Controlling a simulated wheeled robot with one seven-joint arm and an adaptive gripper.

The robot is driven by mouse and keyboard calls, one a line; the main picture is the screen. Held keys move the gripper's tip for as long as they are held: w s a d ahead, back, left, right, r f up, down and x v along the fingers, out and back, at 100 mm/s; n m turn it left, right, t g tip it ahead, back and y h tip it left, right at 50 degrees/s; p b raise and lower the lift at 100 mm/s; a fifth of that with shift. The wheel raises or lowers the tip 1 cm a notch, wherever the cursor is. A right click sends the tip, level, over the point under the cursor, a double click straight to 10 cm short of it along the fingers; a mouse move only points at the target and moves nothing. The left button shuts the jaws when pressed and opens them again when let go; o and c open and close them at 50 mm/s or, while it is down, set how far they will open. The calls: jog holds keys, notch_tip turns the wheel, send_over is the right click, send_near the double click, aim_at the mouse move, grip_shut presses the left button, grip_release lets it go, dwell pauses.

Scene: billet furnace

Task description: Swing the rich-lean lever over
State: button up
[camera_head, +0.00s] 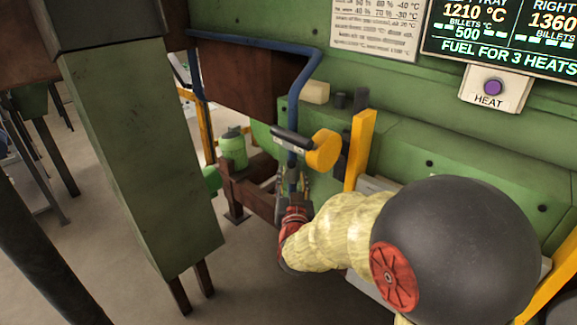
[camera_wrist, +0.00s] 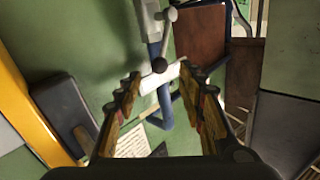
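My gripper (camera_wrist: 161,76) is open in the wrist view, its two fingers spread apart with nothing clamped between them. A small dark ball knob (camera_wrist: 160,65) on a thin grey lever (camera_wrist: 166,38) shows between the fingertips; I take it for the rich-lean lever, though no marking is readable. Whether the fingers touch it I cannot tell. A white plate (camera_wrist: 163,77) and a blue pipe (camera_wrist: 161,100) lie behind it. In the head view my gripper (camera_head: 292,182) is beside the blue pipe (camera_head: 292,160), below a black handle (camera_head: 291,139); the lever is not clearly made out there.
A yellow disc (camera_head: 323,151) sits right of the pipe, near a yellow post (camera_head: 360,150). A green post (camera_head: 140,150) stands at the left. A green bottle-like object (camera_head: 233,150) stands behind. A purple HEAT button (camera_head: 493,88) is at the upper right.

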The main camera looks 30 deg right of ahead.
aim_at(291, 167)
jog(key=b+x, duration=0.2)
jog(key=x, duration=0.5)
jog(key=shift+w+d, duration=0.2)
jog(key=shift+w, duration=0.05)
grip_shut()
dwell(0.3)
dwell(0.4)
